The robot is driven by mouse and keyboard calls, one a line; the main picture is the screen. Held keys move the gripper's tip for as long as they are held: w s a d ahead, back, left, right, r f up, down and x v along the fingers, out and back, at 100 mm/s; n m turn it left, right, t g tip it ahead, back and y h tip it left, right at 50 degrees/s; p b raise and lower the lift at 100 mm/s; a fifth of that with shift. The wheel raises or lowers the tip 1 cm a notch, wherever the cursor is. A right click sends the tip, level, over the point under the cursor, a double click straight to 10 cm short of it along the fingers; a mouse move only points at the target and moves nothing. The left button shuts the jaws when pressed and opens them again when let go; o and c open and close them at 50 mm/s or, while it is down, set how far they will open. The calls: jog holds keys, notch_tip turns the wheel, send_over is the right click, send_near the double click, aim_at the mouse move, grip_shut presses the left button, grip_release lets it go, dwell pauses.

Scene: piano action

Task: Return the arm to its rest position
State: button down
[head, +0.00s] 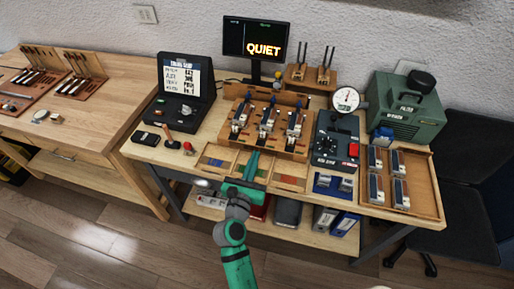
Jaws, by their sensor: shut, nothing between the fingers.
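My green arm reaches up from the bottom of the head view to the front edge of the workbench (140,152). My gripper (254,163) is shut and empty, low in front of the wooden action stand (285,148). Its narrow green fingers point away from me, over the row of coloured trays. The stand holds several metal and wood action parts (267,122) and stands upright behind the gripper. The gripper and wrist hide part of the trays and the bench's front edge.
A monitor (257,38) reading "QUIET" stands at the back. A black case (186,92) is at left; a dial gauge (346,98), dark control box (336,140), green machine (408,105) and parts tray (427,190) are at right. Open floor (90,245) lies front left.

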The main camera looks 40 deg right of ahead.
jog(key=s+a+f+m+t+y, duration=0.1)
jog(key=s+a+f+m+y, duration=0.4)
jog(key=s+a, duration=0.45)
jog(key=s+a+f+m+t+y, duration=0.2)
jog(key=s+a+f+m+y, duration=0.3)
jog(key=a, duration=0.7)
jog(key=s+a+r+m+y, duration=0.2)
jog(key=s+a+r+m, duration=0.1)
jog(key=s+m, duration=0.5)
jog(key=s+a+r+m+y, duration=0.1)
jog(key=s+a+r+m, duration=0.1)
jog(key=s+a+m, duration=0.3)
jog(key=s+m, duration=0.3)
jog(key=shift+s+r+t+y, duration=0.2)
jog(key=shift+r+t+y, duration=0.2)
jog(key=shift+d, duration=0.15)
